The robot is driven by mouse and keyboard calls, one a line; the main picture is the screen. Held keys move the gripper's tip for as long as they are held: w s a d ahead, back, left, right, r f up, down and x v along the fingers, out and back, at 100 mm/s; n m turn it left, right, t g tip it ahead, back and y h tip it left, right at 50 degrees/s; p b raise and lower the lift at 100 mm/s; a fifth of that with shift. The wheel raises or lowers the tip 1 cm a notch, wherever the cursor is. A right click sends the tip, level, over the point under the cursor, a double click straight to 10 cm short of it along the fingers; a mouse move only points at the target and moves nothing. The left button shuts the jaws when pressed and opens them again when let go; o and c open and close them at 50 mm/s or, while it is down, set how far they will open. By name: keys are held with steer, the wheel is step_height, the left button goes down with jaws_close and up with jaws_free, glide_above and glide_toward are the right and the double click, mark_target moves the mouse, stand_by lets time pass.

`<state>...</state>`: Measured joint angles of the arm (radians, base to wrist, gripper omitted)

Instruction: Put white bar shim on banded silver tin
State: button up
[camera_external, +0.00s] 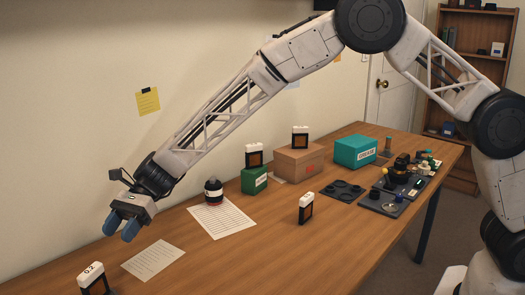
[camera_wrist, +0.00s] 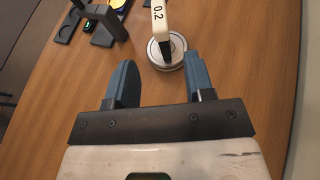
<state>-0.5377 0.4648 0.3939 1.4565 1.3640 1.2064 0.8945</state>
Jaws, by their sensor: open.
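A white bar shim marked 0.2 (camera_wrist: 157,20), with a dark frame below its white top, stands upright in the wrist view. Its dark lower end appears to rest on the top of a round silver tin (camera_wrist: 153,57). The same shim (camera_external: 91,268) shows at the bottom left of the external view, where its foot is cut off and I cannot make out the tin. My gripper (camera_external: 122,228) is open and empty, with blue fingers. In the wrist view its fingertips (camera_wrist: 158,68) are apart, just short of the tin and shim, the right fingertip close to the tin.
Similar white-topped dark frames stand on a green box (camera_external: 255,182), on a cardboard box (camera_external: 297,164) and on the table (camera_external: 306,208). A teal box (camera_external: 355,152) and dark trays lie farther right.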

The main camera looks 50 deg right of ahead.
stand_by(0.4)
steer(key=s+d+r+n+t+h, duration=0.15)
steer(key=s+d+r, duration=0.4)
steer(key=d, duration=0.65)
steer(key=s+d+r+n+t+h, duration=0.1)
steer(key=s+d+r+n+h, duration=0.2)
steer(key=d+r, duration=0.6)
steer(key=s+d+r+n+t+h, duration=0.15)
steer(key=s+d+r, duration=0.35)
steer(key=d, duration=0.9)
steer(key=s+d+f+n+t+h, duration=0.1)
steer(key=s+d+n+t+h, duration=0.2)
steer(key=s+d, duration=2.5)
steer(key=s+n+h, duration=0.2)
steer(key=n+h, duration=0.1)
steer(key=n, duration=0.1)
steer(key=shift+s+t+h, duration=0.3)
steer(key=shift+s+t, duration=0.05)
steer(key=shift+t, duration=0.05)
